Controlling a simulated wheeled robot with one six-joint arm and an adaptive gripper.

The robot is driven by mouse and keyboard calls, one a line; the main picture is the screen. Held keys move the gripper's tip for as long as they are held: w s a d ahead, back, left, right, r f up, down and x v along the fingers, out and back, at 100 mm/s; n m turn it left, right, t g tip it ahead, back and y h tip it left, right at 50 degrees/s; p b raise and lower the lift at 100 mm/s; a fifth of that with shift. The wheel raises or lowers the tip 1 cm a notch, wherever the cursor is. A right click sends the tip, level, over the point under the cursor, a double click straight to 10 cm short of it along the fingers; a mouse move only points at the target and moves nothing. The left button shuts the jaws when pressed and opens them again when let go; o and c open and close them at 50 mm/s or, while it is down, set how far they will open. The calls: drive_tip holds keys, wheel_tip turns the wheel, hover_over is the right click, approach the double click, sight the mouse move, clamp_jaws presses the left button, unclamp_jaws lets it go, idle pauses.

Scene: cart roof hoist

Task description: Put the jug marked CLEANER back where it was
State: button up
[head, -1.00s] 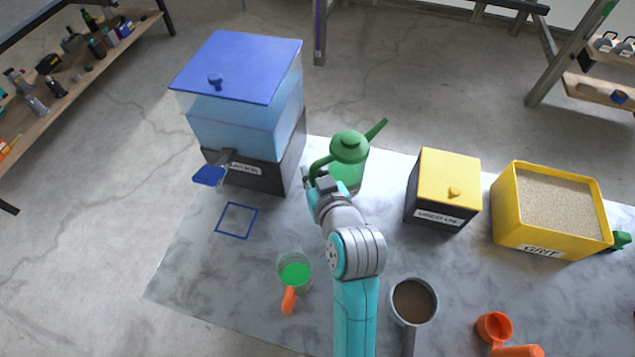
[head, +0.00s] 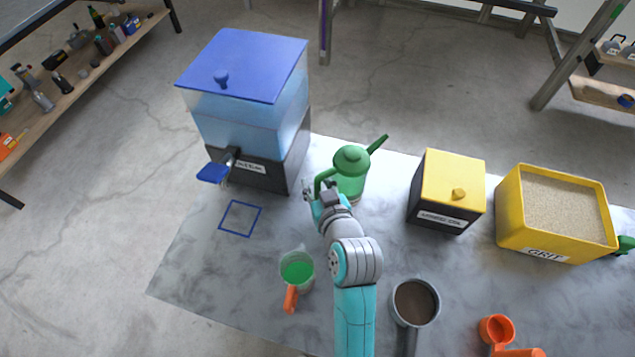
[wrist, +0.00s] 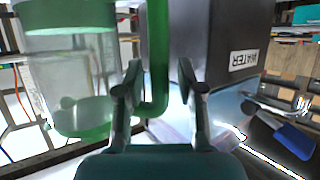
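The green jug (head: 351,184), with a solid green lid, a spout to the upper right and a handle on its left, appears to stand upright on the marbled tabletop, right of the water tank. No CLEANER marking shows on its visible sides. My gripper (head: 313,190) is at the handle side of the jug. In the wrist view, the green handle (wrist: 158,50) runs between the two fingers of my gripper (wrist: 159,82), with gaps beside it. The gripper looks open around the handle. The jug's clear body (wrist: 70,75) is left of the fingers.
The blue-lidded water tank (head: 248,135) stands close on the left, its tap over the table near a blue square outline (head: 241,218). A used-oil box (head: 447,190) and grit bin (head: 555,212) stand right. A measuring cup (head: 297,270) and grey pan (head: 415,302) are nearer.

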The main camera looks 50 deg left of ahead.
drive_tip(key=shift+r, duration=0.2)
drive_tip(key=v, duration=1.2)
idle(0.4)
